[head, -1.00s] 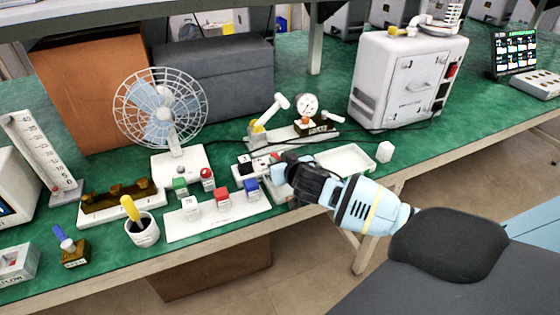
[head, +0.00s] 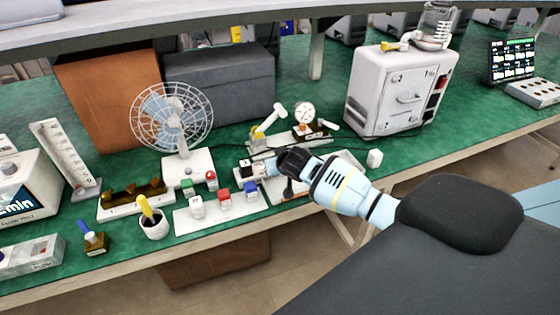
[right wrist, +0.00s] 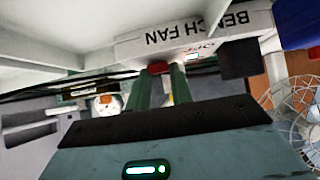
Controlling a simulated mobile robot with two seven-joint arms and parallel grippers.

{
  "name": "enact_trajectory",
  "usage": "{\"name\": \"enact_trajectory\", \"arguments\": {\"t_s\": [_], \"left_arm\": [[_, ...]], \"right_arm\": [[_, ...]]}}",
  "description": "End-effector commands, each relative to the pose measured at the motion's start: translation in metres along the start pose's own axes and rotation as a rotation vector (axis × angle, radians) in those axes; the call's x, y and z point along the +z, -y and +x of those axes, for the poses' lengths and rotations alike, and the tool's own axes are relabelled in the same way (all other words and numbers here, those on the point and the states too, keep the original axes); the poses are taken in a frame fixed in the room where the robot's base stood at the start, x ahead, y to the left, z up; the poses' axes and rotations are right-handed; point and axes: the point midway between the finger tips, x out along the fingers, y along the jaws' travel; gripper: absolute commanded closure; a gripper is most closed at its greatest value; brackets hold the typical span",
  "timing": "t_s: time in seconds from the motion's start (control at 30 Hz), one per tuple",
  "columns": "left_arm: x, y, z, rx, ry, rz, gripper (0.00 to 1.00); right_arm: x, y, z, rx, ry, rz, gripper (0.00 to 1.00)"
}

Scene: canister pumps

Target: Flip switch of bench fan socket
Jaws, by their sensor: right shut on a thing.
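The bench fan socket (right wrist: 205,32) is a white block with upside-down "BENCH FAN" lettering in the right wrist view. Its small red switch (right wrist: 159,68) sits between my right fingertips, and the "OFF" marking beside it is partly legible. My right gripper (right wrist: 161,76) is shut on the switch, with a narrow gap between its fingers. In the head view my right gripper (head: 271,164) reaches the white socket (head: 249,169) from the right and hides part of it. The bench fan (head: 172,118) stands behind and left of the socket. My left gripper is not in view.
A white plate with coloured blocks (head: 215,216) lies in front of the socket. A cup with a yellow-handled tool (head: 153,226) stands to its left. A gauge (head: 304,112) stands behind, and a white cabinet (head: 392,92) is at the right. Black cable runs behind the socket.

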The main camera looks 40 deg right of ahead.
Motion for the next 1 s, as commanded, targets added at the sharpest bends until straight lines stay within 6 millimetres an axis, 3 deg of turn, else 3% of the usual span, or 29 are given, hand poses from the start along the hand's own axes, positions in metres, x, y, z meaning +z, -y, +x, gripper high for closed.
{"name": "enact_trajectory", "arguments": {"t_s": [0.27,0.3,0.47,0.77,1.0], "left_arm": [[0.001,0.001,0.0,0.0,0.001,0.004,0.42],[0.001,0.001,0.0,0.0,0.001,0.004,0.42],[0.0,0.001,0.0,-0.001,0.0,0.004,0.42],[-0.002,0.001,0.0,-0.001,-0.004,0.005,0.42],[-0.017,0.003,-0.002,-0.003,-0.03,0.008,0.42]], "right_arm": [[0.002,0.0,0.001,0.0,0.006,0.0,1.0],[0.002,0.0,0.001,0.0,0.006,0.0,0.77],[0.002,0.0,0.001,0.0,0.004,0.0,0.56],[0.0,0.0,-0.001,-0.001,0.002,0.0,0.56],[-0.003,0.0,-0.025,-0.003,-0.003,-0.001,0.56]]}}
